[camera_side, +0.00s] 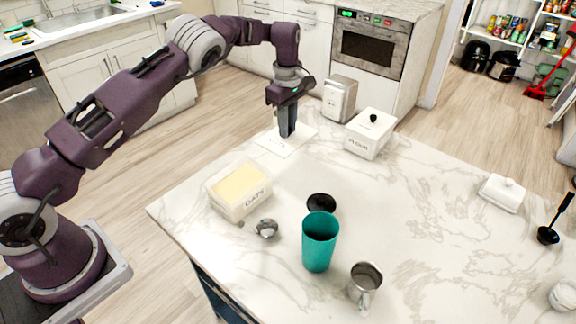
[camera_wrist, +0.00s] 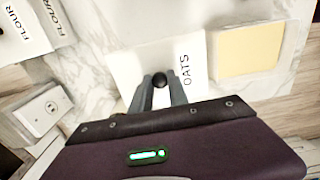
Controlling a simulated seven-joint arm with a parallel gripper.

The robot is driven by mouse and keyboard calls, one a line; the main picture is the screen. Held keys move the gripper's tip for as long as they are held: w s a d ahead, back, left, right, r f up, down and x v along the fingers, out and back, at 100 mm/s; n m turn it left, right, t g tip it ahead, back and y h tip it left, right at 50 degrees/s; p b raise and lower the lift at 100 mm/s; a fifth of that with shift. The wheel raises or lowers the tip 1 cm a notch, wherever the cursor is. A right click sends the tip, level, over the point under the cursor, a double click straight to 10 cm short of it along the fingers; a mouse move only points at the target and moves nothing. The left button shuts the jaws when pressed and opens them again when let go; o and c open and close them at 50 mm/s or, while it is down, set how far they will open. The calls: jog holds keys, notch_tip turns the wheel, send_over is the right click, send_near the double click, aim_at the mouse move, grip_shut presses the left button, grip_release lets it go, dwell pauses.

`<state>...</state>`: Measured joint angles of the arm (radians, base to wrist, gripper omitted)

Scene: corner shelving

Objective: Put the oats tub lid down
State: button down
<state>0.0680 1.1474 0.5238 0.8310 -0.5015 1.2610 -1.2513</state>
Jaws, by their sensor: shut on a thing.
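The oats tub lid is a white square with a black round knob and an OATS label, seen in the wrist view (camera_wrist: 140,62). My gripper (camera_wrist: 160,82) is shut on the knob, with a finger on either side of it. In the side view my gripper (camera_side: 288,132) points straight down over the lid (camera_side: 272,143), near the counter's back left edge. The lid looks level; I cannot tell whether it touches the counter. The open oats tub (camera_side: 238,190), filled with pale yellow oats, stands apart in front of it and also shows in the wrist view (camera_wrist: 210,40).
A teal cup (camera_side: 320,245), a dark round disc (camera_side: 321,203), a metal jug (camera_side: 365,285) and a small metal item (camera_side: 266,229) are nearer.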

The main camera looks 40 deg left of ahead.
notch_tip(320, 180, down, 10)
jog(key=shift+w+d+f, duration=0.15)
jog(key=c, duration=1.3)
grip_release()
jog(key=shift+f, duration=0.1)
